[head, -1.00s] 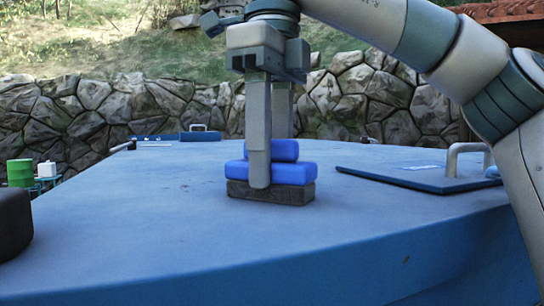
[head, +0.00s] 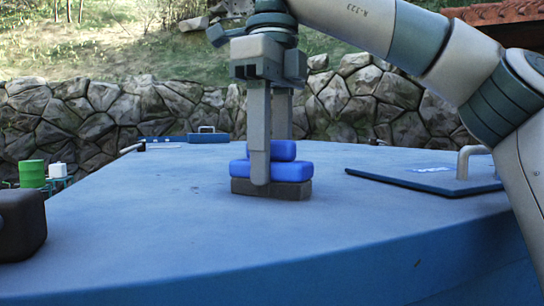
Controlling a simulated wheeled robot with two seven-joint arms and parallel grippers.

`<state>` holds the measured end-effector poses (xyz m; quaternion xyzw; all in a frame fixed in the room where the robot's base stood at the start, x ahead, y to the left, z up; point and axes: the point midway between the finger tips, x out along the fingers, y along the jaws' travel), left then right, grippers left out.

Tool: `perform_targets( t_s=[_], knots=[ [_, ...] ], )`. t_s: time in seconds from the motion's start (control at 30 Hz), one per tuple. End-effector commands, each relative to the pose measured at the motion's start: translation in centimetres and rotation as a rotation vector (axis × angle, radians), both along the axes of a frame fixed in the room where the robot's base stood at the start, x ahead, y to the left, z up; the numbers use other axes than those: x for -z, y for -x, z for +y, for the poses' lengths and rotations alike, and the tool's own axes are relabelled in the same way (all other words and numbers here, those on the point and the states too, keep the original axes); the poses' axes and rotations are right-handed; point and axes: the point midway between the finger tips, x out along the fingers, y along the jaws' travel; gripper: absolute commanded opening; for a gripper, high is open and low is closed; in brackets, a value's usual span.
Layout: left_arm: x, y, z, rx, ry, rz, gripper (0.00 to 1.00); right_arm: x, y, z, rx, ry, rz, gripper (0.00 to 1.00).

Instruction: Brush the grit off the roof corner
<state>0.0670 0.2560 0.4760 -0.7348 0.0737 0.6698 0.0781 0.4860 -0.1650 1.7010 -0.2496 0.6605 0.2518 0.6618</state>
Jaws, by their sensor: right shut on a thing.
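A brush (head: 290,172) with a blue stepped back and a dark bristle block stands upright on the blue roof (head: 150,217). My right gripper (head: 270,165) points down from above, its two fingers shut around the blue part of the brush. The bristles look to be on the roof surface or very close to it. Grit is too small or faint to make out clearly; a few faint specks show on the roof. My left gripper is not in view.
A blue hatch panel with a grey handle (head: 463,162) lies on the right of the roof. Another handled panel (head: 207,137) is at the far edge. A dark box (head: 20,225) is at the left. A stone wall (head: 90,115) stands behind.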

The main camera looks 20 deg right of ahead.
Motion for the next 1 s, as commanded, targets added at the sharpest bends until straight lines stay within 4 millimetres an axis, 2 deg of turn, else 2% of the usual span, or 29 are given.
perform_targets(
  t_s=[0.5, 1.0],
  knots=[
    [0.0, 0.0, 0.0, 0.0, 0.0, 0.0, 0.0, -0.1, -3.1, 0.0, 0.001, -0.001, -0.001, 0.14],
    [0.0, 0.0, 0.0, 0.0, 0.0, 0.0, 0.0, -0.1, -3.3, -0.4, 0.002, -0.001, -0.001, 0.14]
  ],
)
